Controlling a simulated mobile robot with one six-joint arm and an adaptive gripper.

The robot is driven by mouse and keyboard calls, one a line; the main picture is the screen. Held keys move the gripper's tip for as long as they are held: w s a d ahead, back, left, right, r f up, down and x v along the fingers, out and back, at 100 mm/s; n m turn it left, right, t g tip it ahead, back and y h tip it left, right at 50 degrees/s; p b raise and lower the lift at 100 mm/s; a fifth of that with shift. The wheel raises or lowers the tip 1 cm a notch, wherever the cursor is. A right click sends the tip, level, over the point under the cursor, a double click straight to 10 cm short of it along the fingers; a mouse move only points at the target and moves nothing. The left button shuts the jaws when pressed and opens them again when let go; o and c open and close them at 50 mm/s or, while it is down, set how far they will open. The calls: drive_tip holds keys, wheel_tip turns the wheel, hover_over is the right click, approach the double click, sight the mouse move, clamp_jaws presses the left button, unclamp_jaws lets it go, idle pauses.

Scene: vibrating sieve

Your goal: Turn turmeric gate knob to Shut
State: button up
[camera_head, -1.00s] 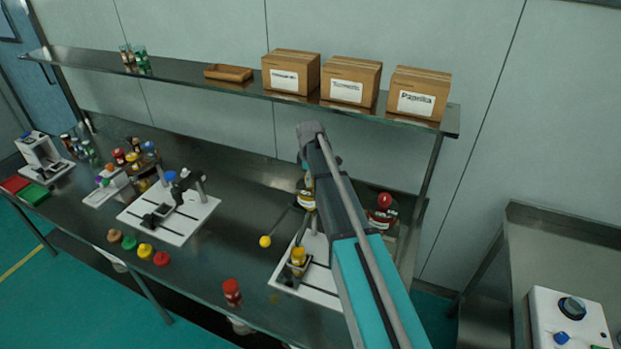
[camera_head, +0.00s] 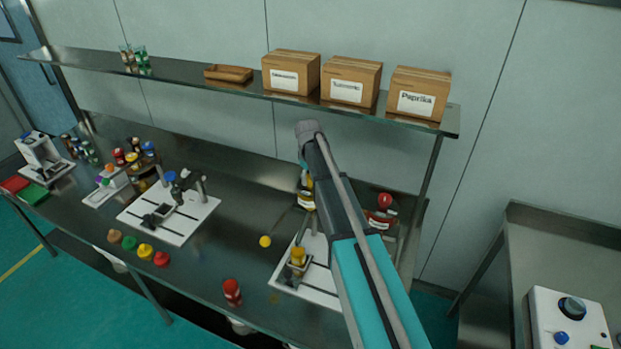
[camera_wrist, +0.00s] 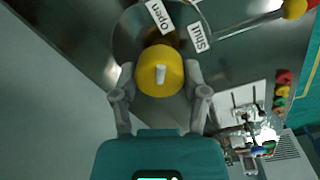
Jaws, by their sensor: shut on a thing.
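The yellow turmeric gate knob (camera_wrist: 160,66) has a white pointer mark on its face. In the wrist view it sits between the two fingers of my gripper (camera_wrist: 161,78), which is shut on it. An Open label (camera_wrist: 158,17) is above the knob, and a Shut label (camera_wrist: 199,38) is to its upper right. The pointer mark stands roughly upright in the picture. In the head view my arm hides the knob and most of the gripper. Part of the yellow-labelled turmeric dispenser (camera_head: 306,198) shows left of the arm.
A rod with a yellow ball (camera_head: 265,241) sticks out left of the dispenser. A yellow-topped jar (camera_head: 298,257) stands on the white plate below. A red dispenser (camera_head: 382,217) is close on the right. The shelf (camera_head: 200,77) with boxes runs above.

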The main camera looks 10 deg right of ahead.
drive_tip(key=m, duration=0.5)
drive_tip(key=shift+m, duration=0.3)
drive_tip(key=m, duration=0.5)
drive_tip(key=shift+m, duration=0.3)
drive_tip(key=o, duration=1.1)
drive_tip(key=shift+o, duration=0.2)
drive_tip(key=shift+n, duration=0.5)
